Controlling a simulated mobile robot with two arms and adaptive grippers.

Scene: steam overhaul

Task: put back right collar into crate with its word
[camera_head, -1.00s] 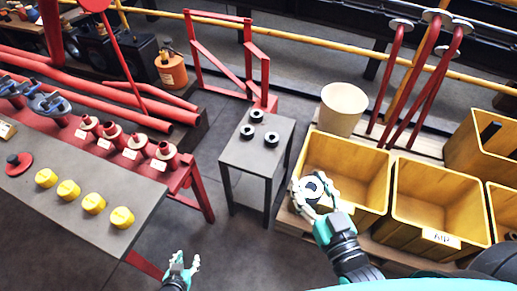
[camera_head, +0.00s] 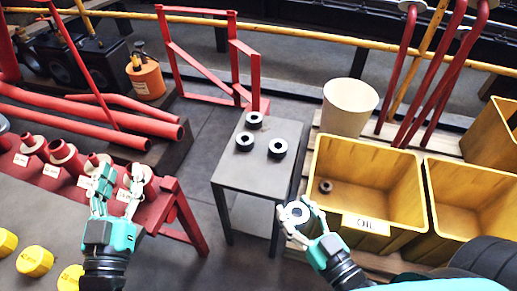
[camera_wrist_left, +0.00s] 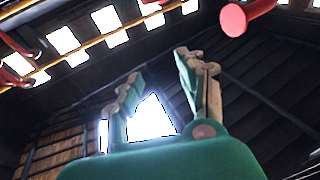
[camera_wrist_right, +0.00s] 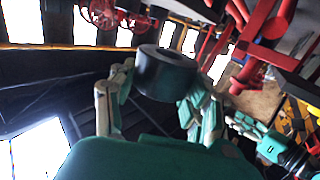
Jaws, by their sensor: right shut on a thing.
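My right gripper (camera_head: 297,212) is shut on a dark ring-shaped collar (camera_head: 295,213). It holds the collar at the near left corner of a yellow crate labelled OIL (camera_head: 418,222). The collar (camera_wrist_right: 166,75) shows between the fingers in the right wrist view. Another dark collar (camera_head: 325,187) lies inside the OIL crate at its left. Three dark collars, one at the back (camera_head: 254,120), one at the left (camera_head: 244,142) and one at the right (camera_head: 277,149), lie on the small grey table. My left gripper (camera_head: 117,184) is open and empty, its fingers apart in the left wrist view (camera_wrist_left: 155,90).
A second yellow crate (camera_head: 470,190) stands to the right, its label out of view. A cream bucket (camera_head: 348,108) is behind the crates. Red fittings (camera_head: 66,157) and yellow caps (camera_head: 35,261) stand at the left. Floor shows between the red bench and small table.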

